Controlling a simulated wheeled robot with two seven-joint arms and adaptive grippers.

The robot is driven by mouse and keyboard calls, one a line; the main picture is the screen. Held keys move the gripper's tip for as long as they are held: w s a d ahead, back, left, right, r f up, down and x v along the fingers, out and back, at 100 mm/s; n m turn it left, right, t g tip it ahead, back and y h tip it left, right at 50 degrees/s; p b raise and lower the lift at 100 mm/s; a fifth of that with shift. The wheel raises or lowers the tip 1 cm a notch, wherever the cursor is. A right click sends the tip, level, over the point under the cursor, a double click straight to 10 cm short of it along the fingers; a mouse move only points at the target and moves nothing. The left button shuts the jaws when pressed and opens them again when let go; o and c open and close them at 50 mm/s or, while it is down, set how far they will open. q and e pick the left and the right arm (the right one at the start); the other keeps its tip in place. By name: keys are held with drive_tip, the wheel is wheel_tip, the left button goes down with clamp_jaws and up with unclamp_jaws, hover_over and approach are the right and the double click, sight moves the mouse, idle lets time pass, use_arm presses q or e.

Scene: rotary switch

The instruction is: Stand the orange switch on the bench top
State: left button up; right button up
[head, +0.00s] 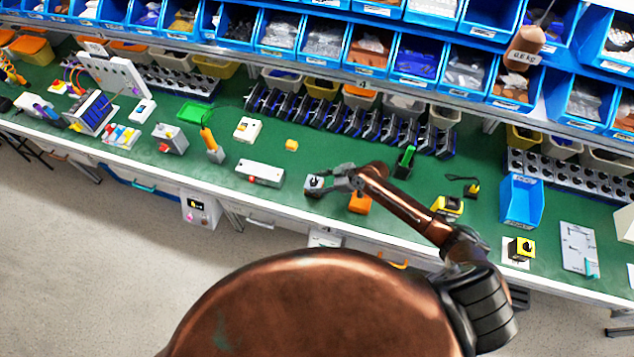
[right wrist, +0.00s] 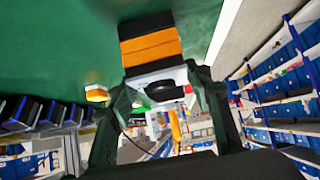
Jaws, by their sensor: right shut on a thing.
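In the head view the switch shows a pale face with a dark knob. My left gripper is not in view.
An orange block (head: 360,203) lies just right of the gripper, near the front edge. A white box with a red button (head: 260,173) stands to the left. A yellow switch (head: 521,248) and a blue bin (head: 522,200) are at the right. Bare green bench lies behind the gripper.

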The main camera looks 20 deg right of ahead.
drive_tip(key=shift+f, duration=0.2)
drive_tip(key=o, duration=1.2)
drive_tip(key=shift+r, duration=0.1)
drive_tip(key=shift+c, duration=0.2)
drive_tip(key=shift+r, duration=0.1)
drive_tip(key=shift+s+d+r, duration=0.15)
drive_tip(key=shift+d+r, duration=0.05)
drive_tip(key=shift+d, duration=0.05)
drive_tip(key=b+v, duration=0.1)
drive_tip(key=v, duration=1)
drive_tip(key=shift+s+r, duration=0.1)
drive_tip(key=shift+r, duration=0.05)
